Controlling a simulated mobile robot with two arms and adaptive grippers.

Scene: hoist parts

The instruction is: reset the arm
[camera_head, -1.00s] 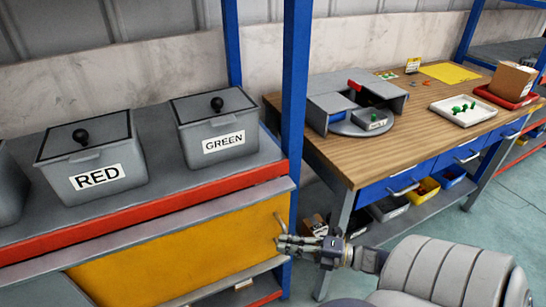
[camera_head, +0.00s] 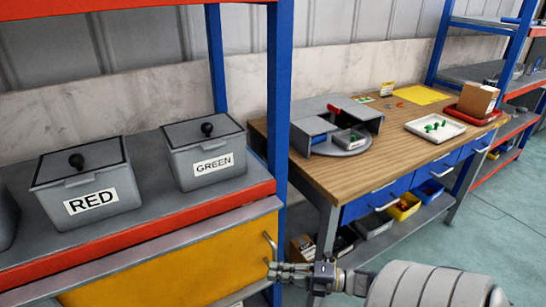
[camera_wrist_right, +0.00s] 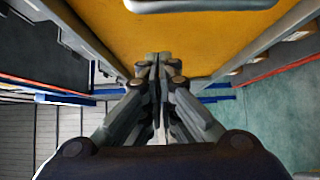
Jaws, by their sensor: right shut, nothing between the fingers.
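My right gripper (camera_head: 280,272) is in front of the yellow cabinet panel (camera_head: 165,268), near its right edge, beside the metal handle (camera_head: 270,247). In the right wrist view its fingers (camera_wrist_right: 158,65) are pressed together with nothing between them. The yellow panel (camera_wrist_right: 190,40) and a light handle bar (camera_wrist_right: 200,4) show beyond the fingertips, and the gripper appears apart from the bar. My left gripper is not in view.
Grey lidded bins labelled RED (camera_head: 92,185) and GREEN (camera_head: 204,155) stand on the shelf. A blue post (camera_head: 279,100) rises beside the wooden workbench (camera_head: 330,180). The workbench holds a grey turntable unit (camera_head: 345,140) and a white tray (camera_head: 435,138). Floor (camera_head: 480,240) is clear at right.

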